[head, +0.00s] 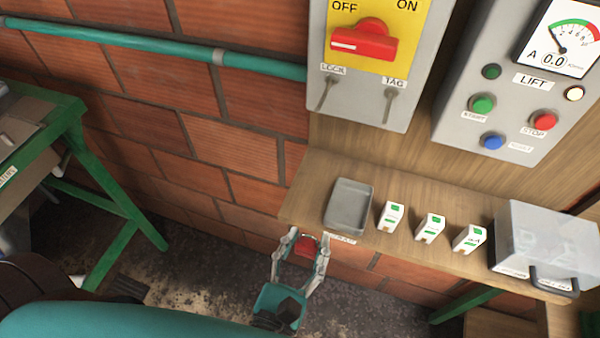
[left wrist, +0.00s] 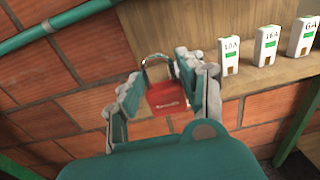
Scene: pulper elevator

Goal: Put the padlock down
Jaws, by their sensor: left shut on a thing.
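A red padlock (head: 305,246) with a metal shackle is between the fingers of my left gripper (head: 303,256). In the left wrist view the padlock (left wrist: 168,97) shows its red body with pale lettering, and the left gripper (left wrist: 166,92) is shut on it. The gripper holds it in front of and below the shelf's front edge, near a grey tray (head: 349,207). The padlock appears clear of the shelf. My right gripper is not in view.
The wooden shelf (head: 295,204) carries three white fuse blocks (head: 391,216) and a clear-lidded box (head: 545,240). Above are a switch box with a red handle (head: 365,42) and a lift control panel (head: 465,85). A green table (head: 75,130) stands left.

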